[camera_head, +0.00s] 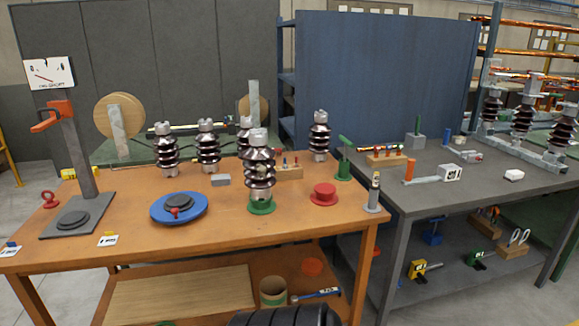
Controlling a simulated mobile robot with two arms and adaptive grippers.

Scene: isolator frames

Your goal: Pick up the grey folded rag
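A small grey block-like item (221,180), which looks like the grey folded rag, lies flat on the orange-brown workbench (130,239). It sits behind and right of the blue round turntable (179,208), and left of the brown insulator on the green base. It is small in the picture, so I cannot make out its folds. Neither of my grippers shows in the head view.
Brown insulators (206,139) stand behind the item, and a taller one (259,170) stands to its right, on a green base (261,205). A red flanged part (323,194) is farther right. The bench's front middle is clear. A grey table (430,199) adjoins right.

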